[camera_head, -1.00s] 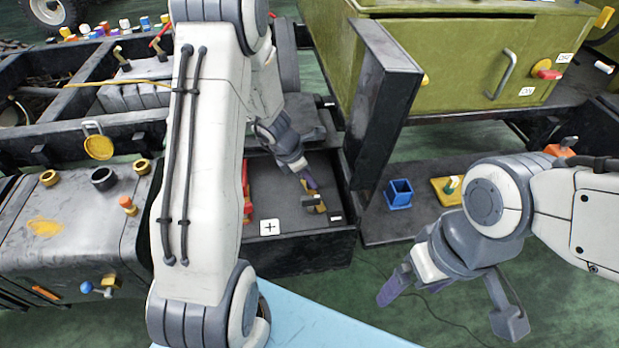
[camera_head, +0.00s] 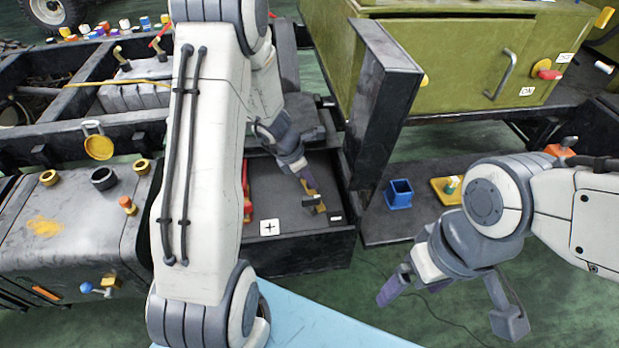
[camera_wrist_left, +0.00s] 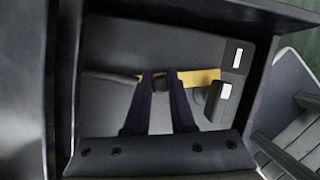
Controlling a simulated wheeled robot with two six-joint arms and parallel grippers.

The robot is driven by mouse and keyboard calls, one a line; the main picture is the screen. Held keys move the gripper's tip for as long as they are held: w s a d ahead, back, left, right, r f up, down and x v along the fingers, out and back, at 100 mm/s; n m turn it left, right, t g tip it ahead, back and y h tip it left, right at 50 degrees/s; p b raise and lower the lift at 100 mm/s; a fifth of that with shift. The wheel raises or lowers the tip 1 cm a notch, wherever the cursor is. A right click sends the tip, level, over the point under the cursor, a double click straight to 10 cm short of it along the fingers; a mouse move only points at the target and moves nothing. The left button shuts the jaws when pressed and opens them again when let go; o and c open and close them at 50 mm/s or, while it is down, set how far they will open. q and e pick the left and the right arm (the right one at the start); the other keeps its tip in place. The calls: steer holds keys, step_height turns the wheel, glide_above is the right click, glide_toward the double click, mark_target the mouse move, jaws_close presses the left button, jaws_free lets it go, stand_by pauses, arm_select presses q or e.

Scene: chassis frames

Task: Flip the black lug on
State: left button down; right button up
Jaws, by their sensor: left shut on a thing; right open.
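My left gripper (camera_head: 310,187) reaches down into the open black box (camera_head: 290,257) at the middle of the head view. In the left wrist view its fingers (camera_wrist_left: 160,82) are shut on a small dark piece, seemingly the black lug (camera_wrist_left: 160,84), at a flat yellow strip (camera_wrist_left: 204,76). The fingers hide much of the lug. A black block with a white label (camera_wrist_left: 218,101) stands beside the strip's right end; another white-marked black piece (camera_wrist_left: 237,58) lies beyond it. My right gripper (camera_head: 447,308) is open and empty, above the floor at lower right.
A red part (camera_head: 246,190) and a white plus label (camera_head: 269,227) are at the box's left side. A black upright panel (camera_head: 383,105) stands right of the box. A blue socket (camera_head: 399,194) and a yellow part (camera_head: 447,189) sit on the shelf under the green cabinet (camera_head: 460,60).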

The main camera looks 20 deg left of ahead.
arm_select(q)
steer(key=shift+r, duration=0.1)
steer(key=shift+s+a+r+m+g+h+p, duration=0.1)
steer(key=shift+a+m+g+h+p, duration=0.05)
steer(key=shift+m+p, duration=0.4)
steer(key=shift+s+a+r+m+g+h+p, duration=0.1)
steer(key=shift+m+g+h+p, duration=0.05)
steer(key=shift+m+p, duration=0.35)
steer(key=shift+f+m, duration=0.2)
steer(key=shift+m, duration=0.35)
steer(key=c, duration=0.8)
jaws_free()
steer(key=shift+o, duration=0.2)
